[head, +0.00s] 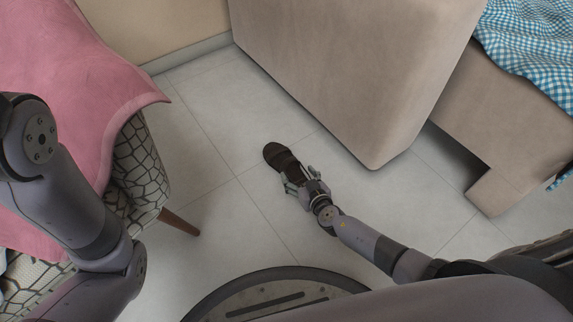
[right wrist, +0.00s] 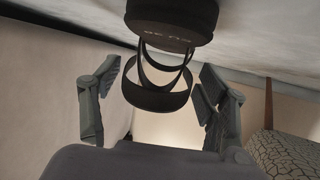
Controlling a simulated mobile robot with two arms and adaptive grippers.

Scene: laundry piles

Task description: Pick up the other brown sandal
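A dark brown sandal (head: 276,155) lies on the tiled floor in the middle of the head view. My right gripper (head: 299,178) is down at its near end. In the right wrist view the sandal's sole (right wrist: 172,20) and its straps (right wrist: 156,95) show between the two spread fingers of my right gripper (right wrist: 160,75). There is a visible gap between each finger and the straps, so the gripper is open. My left arm shows at the left of the head view, but its gripper is out of view.
A patterned chair (head: 140,165) with a pink cloth (head: 75,75) and a wooden leg (head: 180,222) stands at left. A large beige furniture block (head: 350,70) is close beyond the sandal. A blue checked cloth (head: 530,45) lies at upper right. Floor left of the sandal is clear.

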